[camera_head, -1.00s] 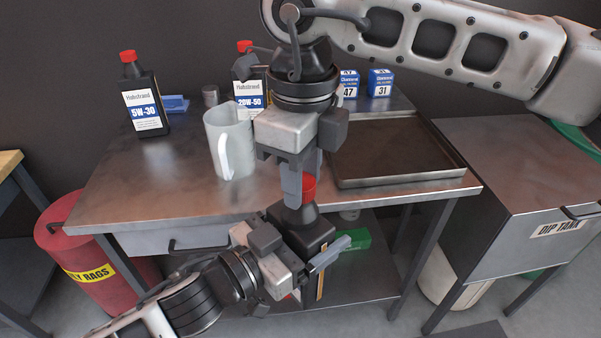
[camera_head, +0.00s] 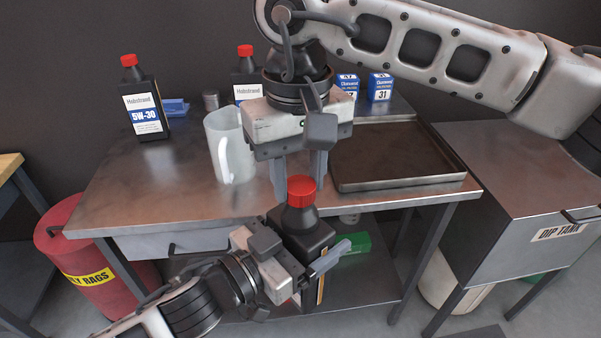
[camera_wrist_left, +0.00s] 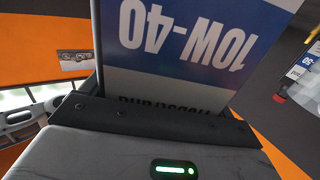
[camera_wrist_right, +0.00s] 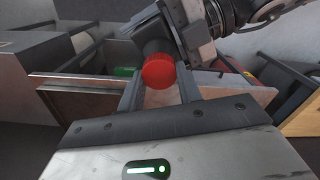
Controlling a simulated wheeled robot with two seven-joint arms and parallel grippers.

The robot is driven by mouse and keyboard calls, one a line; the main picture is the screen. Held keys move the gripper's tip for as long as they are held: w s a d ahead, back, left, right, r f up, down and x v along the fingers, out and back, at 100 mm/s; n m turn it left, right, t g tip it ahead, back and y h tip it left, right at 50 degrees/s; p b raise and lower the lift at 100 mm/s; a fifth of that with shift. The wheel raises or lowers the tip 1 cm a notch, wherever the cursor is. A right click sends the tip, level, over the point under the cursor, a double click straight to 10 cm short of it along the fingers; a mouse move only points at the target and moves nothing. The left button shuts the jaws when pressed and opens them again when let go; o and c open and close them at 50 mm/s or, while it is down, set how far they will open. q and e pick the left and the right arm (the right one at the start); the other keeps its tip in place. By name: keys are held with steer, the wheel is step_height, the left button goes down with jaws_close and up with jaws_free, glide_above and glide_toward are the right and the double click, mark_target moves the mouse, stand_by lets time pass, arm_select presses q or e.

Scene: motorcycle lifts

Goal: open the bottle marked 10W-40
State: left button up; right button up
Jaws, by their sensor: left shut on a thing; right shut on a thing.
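The black bottle marked 10W-40 (camera_head: 303,237) stands upright in front of the bench, held by my left gripper (camera_head: 305,262). Its label (camera_wrist_left: 195,45) fills the left wrist view, upside down. The red cap (camera_head: 301,191) sits on the bottle's neck. My right gripper (camera_head: 298,178) reaches down from above, and its two fingers are shut on the cap. In the right wrist view the cap (camera_wrist_right: 158,72) shows between the fingers, with the bottle behind it. The left fingers' contact with the bottle is partly hidden in the head view.
On the bench (camera_head: 140,190) stand a 5W-30 bottle (camera_head: 145,108), another red-capped bottle (camera_head: 246,75), a translucent jug (camera_head: 230,150), blue boxes (camera_head: 380,87) and a dark tray (camera_head: 400,181). A dip tank (camera_head: 510,205) stands at right, a red rag bin (camera_head: 90,255) at left.

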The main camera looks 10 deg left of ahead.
steer(key=shift+w+r+n, duration=0.1)
steer(key=shift+w+n, duration=0.05)
steer(key=shift+n, duration=0.35)
steer(key=shift+r, duration=0.1)
steer(key=shift+r, duration=1)
